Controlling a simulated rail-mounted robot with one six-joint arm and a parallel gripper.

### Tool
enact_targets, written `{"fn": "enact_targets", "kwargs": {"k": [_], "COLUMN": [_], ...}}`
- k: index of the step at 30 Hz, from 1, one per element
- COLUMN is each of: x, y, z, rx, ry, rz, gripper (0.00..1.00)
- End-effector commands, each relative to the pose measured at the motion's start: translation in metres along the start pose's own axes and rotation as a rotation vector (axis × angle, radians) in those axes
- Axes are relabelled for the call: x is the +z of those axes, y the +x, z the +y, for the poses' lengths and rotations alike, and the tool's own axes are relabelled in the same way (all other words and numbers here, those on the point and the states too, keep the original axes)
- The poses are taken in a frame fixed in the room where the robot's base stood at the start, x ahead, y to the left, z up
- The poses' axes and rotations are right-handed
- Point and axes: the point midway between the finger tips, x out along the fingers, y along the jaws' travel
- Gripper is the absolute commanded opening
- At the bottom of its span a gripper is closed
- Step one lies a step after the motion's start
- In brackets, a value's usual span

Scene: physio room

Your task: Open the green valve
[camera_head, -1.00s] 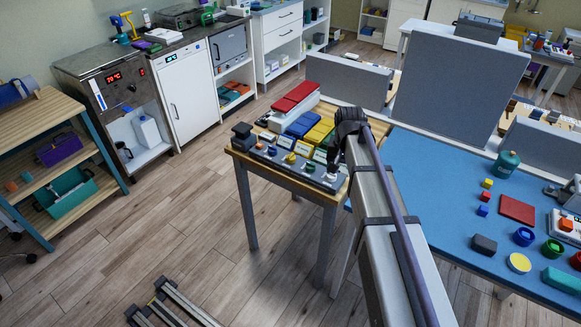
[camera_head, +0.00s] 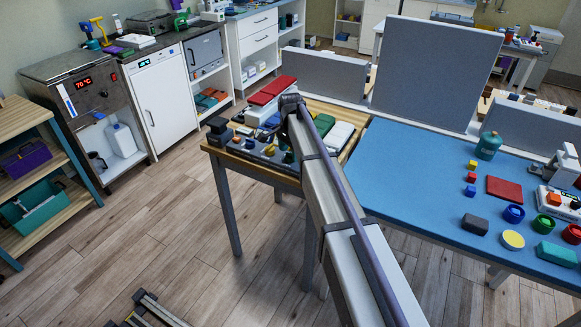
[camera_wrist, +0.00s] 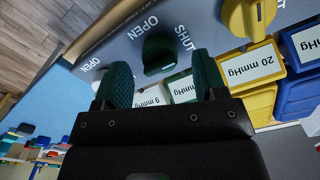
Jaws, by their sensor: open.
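In the wrist view the green valve (camera_wrist: 158,52), a dark green knob, sits on a grey panel (camera_wrist: 105,42) with the words OPEN and SHUT beside it. My gripper (camera_wrist: 163,72) is open, with its two green textured fingers spread. The knob shows in the gap between the fingers, a little beyond the tips; I cannot tell whether they touch it. I cannot read which word the knob points to. In the head view my arm covers the gripper and much of the panel (camera_head: 245,146) at the table's front edge.
A yellow valve (camera_wrist: 248,14) is beside the green one. Labelled mmHg blocks, one of them yellow (camera_wrist: 262,70), stand close behind the valves. A blue-topped table (camera_head: 420,185) with a green bottle (camera_head: 488,145) and small blocks is right of the wooden table (camera_head: 262,172).

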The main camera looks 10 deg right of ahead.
Motion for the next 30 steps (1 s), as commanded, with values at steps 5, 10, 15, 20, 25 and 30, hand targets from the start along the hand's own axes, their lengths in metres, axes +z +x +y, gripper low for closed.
{"fn": "enact_targets", "kwargs": {"k": [5, 10, 15, 20, 25, 30], "x": [0.0, 0.0, 0.0, 0.0, 0.0, 0.0001], "y": [0.0192, 0.0164, 0.0164, 0.0165, 0.0165, 0.0166], "z": [0.0001, 0.0001, 0.0001, 0.0001, 0.0002, 0.0001], "rx": [0.0, 0.0, 0.0, 0.0, 0.0, 0.0], "ry": [0.0, 0.0, 0.0, 0.0, 0.0, -0.003], "rz": [0.0, 0.0, 0.0, 0.0, 0.0, 0.0], "gripper": [0.65, 0.65, 0.52, 0.36, 0.2, 0.16]}}
